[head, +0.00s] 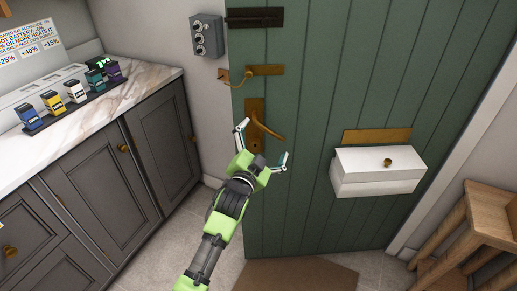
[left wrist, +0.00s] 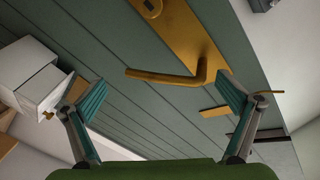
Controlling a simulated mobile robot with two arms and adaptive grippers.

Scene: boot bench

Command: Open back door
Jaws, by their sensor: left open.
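The back door (head: 300,140) is green with vertical planks and stands shut in the head view. Its brass lever handle (head: 268,130) sits on a brass plate near the left edge. My left gripper (head: 262,147) is open in front of the door, just below the handle. In the left wrist view the handle (left wrist: 170,76) lies beyond the two spread fingertips (left wrist: 165,92), with nothing between the fingers. I cannot tell whether either finger touches the handle. Above it are a brass chain latch (head: 262,71) and a dark bolt (head: 255,17). My right gripper is not in view.
A white box (head: 378,172) with a brass knob is mounted on the door, below a brass letter plate (head: 377,135). A marble counter (head: 140,78) with dark cabinets runs along the left. A wooden stool (head: 480,225) stands at the right. A brown mat (head: 295,276) lies before the door.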

